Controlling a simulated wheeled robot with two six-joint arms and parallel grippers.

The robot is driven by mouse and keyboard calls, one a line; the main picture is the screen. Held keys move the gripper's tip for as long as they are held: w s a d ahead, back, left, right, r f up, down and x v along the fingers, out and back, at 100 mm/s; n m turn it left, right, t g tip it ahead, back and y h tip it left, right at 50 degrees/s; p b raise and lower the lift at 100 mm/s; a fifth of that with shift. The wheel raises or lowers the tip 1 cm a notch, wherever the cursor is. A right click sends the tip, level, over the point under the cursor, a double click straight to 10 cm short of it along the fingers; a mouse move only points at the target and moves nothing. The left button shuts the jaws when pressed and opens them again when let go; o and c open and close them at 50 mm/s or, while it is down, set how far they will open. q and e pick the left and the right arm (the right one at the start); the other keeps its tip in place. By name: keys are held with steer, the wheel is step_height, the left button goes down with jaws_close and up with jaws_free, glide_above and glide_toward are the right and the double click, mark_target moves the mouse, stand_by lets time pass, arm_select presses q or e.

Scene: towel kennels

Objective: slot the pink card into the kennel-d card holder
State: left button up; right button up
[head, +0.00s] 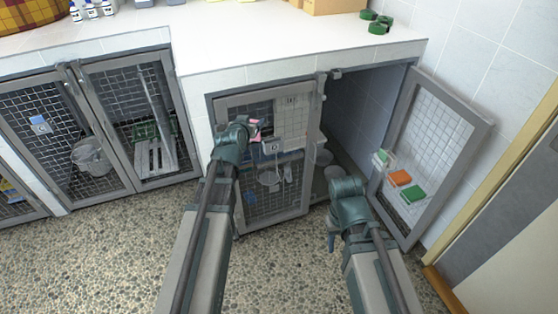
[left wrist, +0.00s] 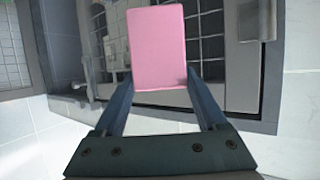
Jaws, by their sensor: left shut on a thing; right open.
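The pink card (head: 254,127) is held in my left gripper (head: 247,131), in front of the upper part of the closed middle mesh door (head: 262,208). In the left wrist view the pink card (left wrist: 157,47) fills the space between the two fingertips (left wrist: 160,82), its broad face to the camera. A small pale card holder (head: 271,147) is on that door, just right of and below the card; its letter is too small to read. The card looks apart from it.
The right mesh door (head: 478,130) stands open, with green and orange items (head: 400,178) on it. Closed doors at left include one with a blue card (head: 39,121). Bowls show behind the mesh. A white counter (head: 260,40) runs above. The pebbled floor (head: 110,260) is clear.

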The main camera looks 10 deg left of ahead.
arm_select(q)
steer(key=shift+m+h, duration=0.4)
steer(key=shift+h, duration=0.1)
steer(key=shift+w+d+r+p, duration=0.85)
steer(key=shift+w+r+p, duration=0.2)
steer(key=shift+r+p, duration=1.3)
steer(key=shift+w+d+r+p, duration=0.8)
steer(key=shift+w+r+p, duration=0.3)
steer(key=shift+r+p, duration=1.3)
steer(key=shift+w+d+r+p, duration=0.95)
steer(key=shift+r+p, duration=0.9)
steer(key=shift+r, duration=0.95)
arm_select(e)
step_height(320, 180, up, 15)
arm_select(q)
steer(key=shift+a+f, duration=0.1)
steer(key=b, duration=1)
glide_toward(271, 100)
steer(key=w, duration=0.1)
steer(key=w+d, duration=0.1)
steer(key=w, duration=0.1)
steer(key=shift+d, duration=0.2)
arm_select(e)
step_height(271, 100, down, 10)
